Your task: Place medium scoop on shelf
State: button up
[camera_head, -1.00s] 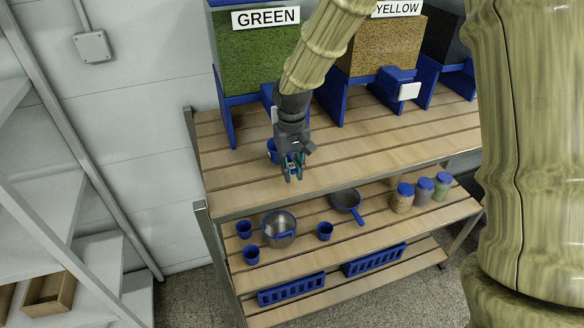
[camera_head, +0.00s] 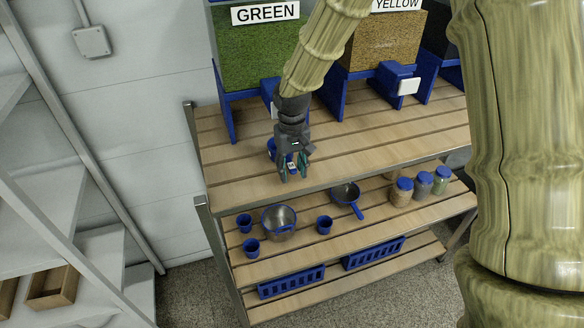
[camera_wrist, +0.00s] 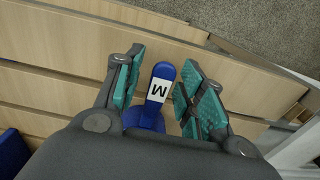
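The medium scoop is blue with a white "M" label on its handle. In the wrist view its handle (camera_wrist: 163,74) lies between the two teal finger pads of my gripper (camera_wrist: 161,84), with a gap on each side. The scoop's bowl is mostly hidden by the gripper body. In the head view my gripper (camera_head: 293,172) is low over the front of the shelf's wooden top (camera_head: 350,164), and the blue scoop (camera_head: 272,148) shows partly behind it. The scoop appears to rest on the slats. My gripper is open around the handle.
Bins labelled GREEN (camera_head: 258,50) and YELLOW (camera_head: 382,45) stand at the back of the top. The lower shelf holds a metal pot (camera_head: 279,222), a pan (camera_head: 345,192), blue cups and lidded jars (camera_head: 423,184). The top's right front is clear.

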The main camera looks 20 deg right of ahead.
jog(key=shift+r, duration=0.15)
jog(key=shift+w+r+b, duration=0.1)
jog(key=shift+r+b, duration=0.3)
jog(key=shift+r, duration=0.3)
notch_tip(320, 180, up, 10)
jog(key=b, duration=0.3)
jog(key=shift+r, duration=0.25)
